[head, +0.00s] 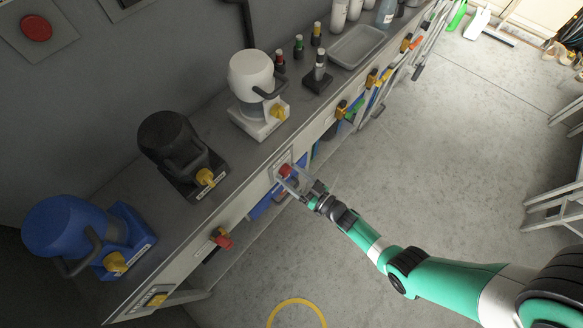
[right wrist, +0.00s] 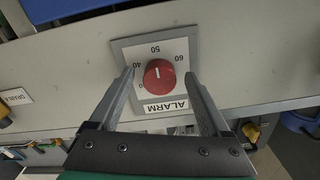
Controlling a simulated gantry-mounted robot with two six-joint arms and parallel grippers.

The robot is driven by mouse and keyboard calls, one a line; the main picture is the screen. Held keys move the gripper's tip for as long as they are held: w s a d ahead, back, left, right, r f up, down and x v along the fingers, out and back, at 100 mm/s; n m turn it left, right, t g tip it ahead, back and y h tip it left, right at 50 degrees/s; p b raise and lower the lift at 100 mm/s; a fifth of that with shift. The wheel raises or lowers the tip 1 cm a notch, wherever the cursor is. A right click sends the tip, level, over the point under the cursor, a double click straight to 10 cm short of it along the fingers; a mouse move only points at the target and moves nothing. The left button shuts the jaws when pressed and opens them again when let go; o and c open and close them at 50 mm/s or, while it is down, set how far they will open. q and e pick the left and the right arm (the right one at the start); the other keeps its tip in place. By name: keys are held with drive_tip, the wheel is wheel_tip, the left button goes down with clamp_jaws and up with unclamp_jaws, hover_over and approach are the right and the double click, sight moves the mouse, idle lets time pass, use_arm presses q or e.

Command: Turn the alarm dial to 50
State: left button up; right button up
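The alarm dial is a round red knob (right wrist: 159,77) on a white square plate marked ALARM, with 40, 50 and 60 around it. Its white mark points up in the right wrist view, roughly toward the 50. In the head view the red dial (head: 285,170) is on the front panel of the counter. My right gripper (head: 293,180) is open in front of it. In the right wrist view its two fingers stand on either side of the knob, with gaps to it. Whether the fingertips reach the knob's depth is hard to tell. My left gripper is not in view.
The counter (head: 232,165) holds a blue (head: 62,225), a black (head: 165,135) and a white (head: 250,75) machine with yellow knobs. Another red knob (head: 222,240) is on the front panel, left of the dial. The floor (head: 430,150) is mostly clear.

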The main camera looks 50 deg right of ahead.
drive_tip(key=shift+s, duration=0.1)
drive_tip(key=shift+s, duration=0.25)
drive_tip(key=s+p, duration=0.3)
drive_tip(key=s, duration=0.8)
